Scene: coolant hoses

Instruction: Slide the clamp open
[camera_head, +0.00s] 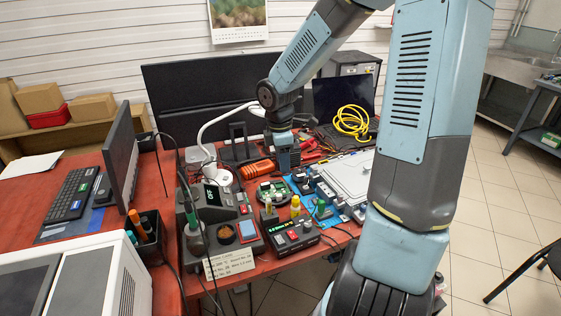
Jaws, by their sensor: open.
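My gripper (288,165) hangs from the arm above the middle of the red bench, pointing down. It is open, but its fingers are small and dark here, so the gap between them is hard to see. Just below and in front of it lies a green round circuit board (272,191). To its right, a pale flat panel (347,176) lies on the blue mat (305,216), with several small grey and dark blocks along its left edge. I cannot tell which of these parts is the clamp. My own arm hides the panel's right side.
A soldering station (212,203) and a small black unit with red buttons (293,236) stand at the bench front. An orange tool (257,169) lies left of my gripper. Monitors and a yellow cable coil (352,122) are behind.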

